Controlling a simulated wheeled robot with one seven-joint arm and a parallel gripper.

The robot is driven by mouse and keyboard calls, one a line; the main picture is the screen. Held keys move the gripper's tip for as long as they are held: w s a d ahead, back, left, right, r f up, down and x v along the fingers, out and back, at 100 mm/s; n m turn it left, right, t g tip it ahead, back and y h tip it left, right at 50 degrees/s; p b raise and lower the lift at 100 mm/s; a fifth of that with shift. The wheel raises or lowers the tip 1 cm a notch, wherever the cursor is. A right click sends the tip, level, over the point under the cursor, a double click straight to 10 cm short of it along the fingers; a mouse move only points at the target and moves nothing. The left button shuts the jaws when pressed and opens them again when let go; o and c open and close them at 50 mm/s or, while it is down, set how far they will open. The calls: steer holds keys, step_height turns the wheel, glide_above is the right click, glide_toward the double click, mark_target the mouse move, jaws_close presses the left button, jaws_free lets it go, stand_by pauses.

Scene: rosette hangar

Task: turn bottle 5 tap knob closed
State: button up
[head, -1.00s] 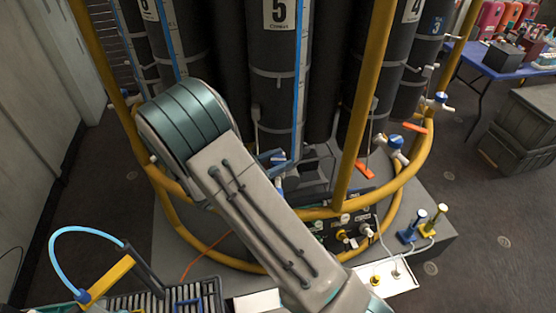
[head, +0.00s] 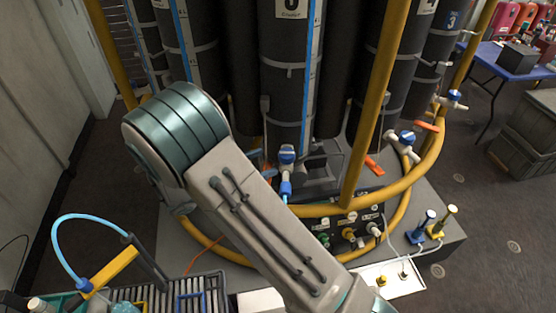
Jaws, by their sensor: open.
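Bottle 5 (head: 287,85) is the tall black cylinder at the top middle of the head view, with a blue strip down its right side. Its number label (head: 291,9) is cut by the top edge. Below its base is a tap with a blue knob (head: 287,154). A blue fitting (head: 285,188) shows just beneath the knob. The knob's exact turn is too small to tell. My arm crosses the middle left, close to the tap in the picture. My gripper is not visible.
Yellow rails (head: 370,105) ring the bottles. More blue-knobbed taps stand to the right, one (head: 405,138) near the rail. A connector panel (head: 350,230) and a white box (head: 388,279) sit in front. A crate with grey slats (head: 200,290) is at lower left.

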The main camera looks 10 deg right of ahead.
steer(key=b+v, duration=0.1)
steer(key=v, duration=0.5)
stand_by(0.3)
steer(key=s+d+r+m+g+y, duration=0.2)
steer(key=s+d+m+g+y, duration=0.15)
steer(key=d, duration=0.25)
steer(key=s+d+r+m+g+y, duration=0.1)
steer(key=s+d+m+g+y, duration=0.2)
steer(key=d+m, duration=0.25)
steer(key=s+d+r+m+t+y, duration=0.2)
steer(key=s+r+m+t+y, duration=0.2)
steer(key=s+m+y, duration=0.6)
steer(key=r+m, duration=0.1)
steer(key=m, duration=0.1)
steer(key=shift+d+m+y, duration=0.25)
steer(key=shift+m+y, duration=0.05)
steer(key=shift+y, duration=0.05)
